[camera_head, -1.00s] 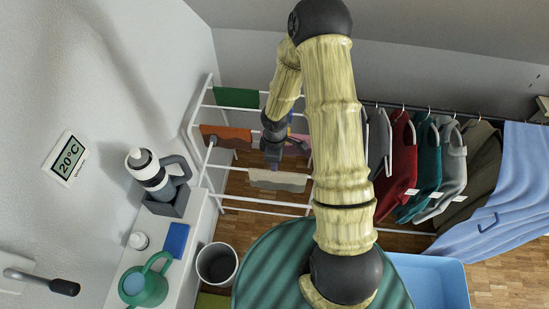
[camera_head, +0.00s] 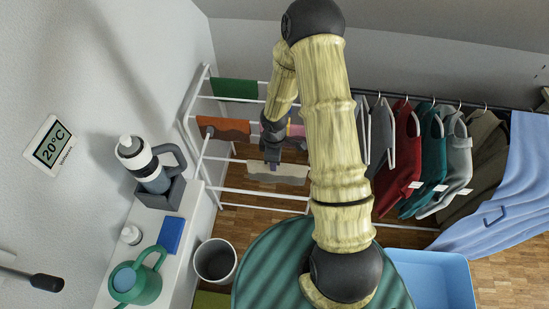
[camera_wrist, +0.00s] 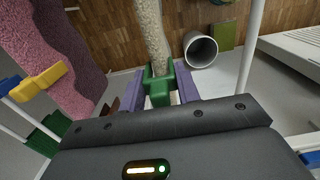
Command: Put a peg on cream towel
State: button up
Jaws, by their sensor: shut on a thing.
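The cream towel (camera_head: 285,174) hangs over a rail of the white drying rack. In the wrist view it is a narrow cream strip (camera_wrist: 150,28) running away from my gripper (camera_wrist: 160,92). The purple fingers are shut on a green peg (camera_wrist: 159,88), at the near end of that strip. The peg appears to straddle or touch the towel; I cannot tell whether it grips it. In the head view my gripper (camera_head: 272,162) is at the cream towel's top edge, and the peg is hidden there.
A yellow peg (camera_wrist: 40,80) sits on the pink towel (camera_wrist: 70,50) beside my gripper. Green (camera_head: 235,88) and orange (camera_head: 223,128) towels hang on the rack (camera_head: 262,208). A bin (camera_head: 215,260) stands below, and clothes hang at right.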

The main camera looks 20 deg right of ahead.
jog(key=shift+f+b, duration=0.5)
jog(key=shift+f, duration=0.35)
jog(key=o, duration=1)
jog(key=shift+o, duration=0.2)
notch_tip(320, 180, up, 18)
jog(key=shift+f+p, duration=0.25)
jog(key=shift+p, duration=0.1)
